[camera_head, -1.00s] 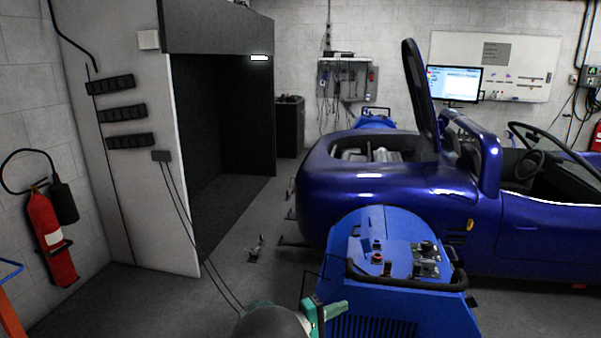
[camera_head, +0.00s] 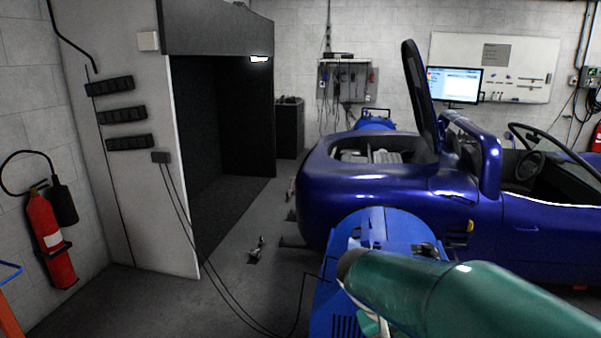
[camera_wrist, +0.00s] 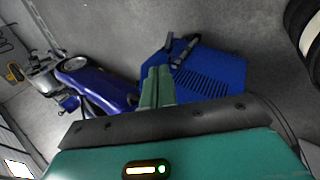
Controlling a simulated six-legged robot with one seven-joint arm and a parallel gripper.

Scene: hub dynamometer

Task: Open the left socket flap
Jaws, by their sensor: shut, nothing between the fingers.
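No flap that I can clearly tell as the left socket flap shows in either view. The blue dynamometer unit (camera_head: 345,240) stands beside the rear of the blue car. My teal arm covers much of its control panel in the head view. The unit also shows in the wrist view (camera_wrist: 215,75), with its slotted side and black handle. My gripper (camera_wrist: 157,75) is shut and empty in the wrist view, its teal fingers together in front of the unit; I cannot tell whether they touch it. In the head view the fingers are mostly hidden by my arm.
The blue car (camera_head: 400,190) stands at the right with its rear lid raised. A fire extinguisher (camera_head: 48,235) hangs at the far left. The left foreground floor is mostly open.

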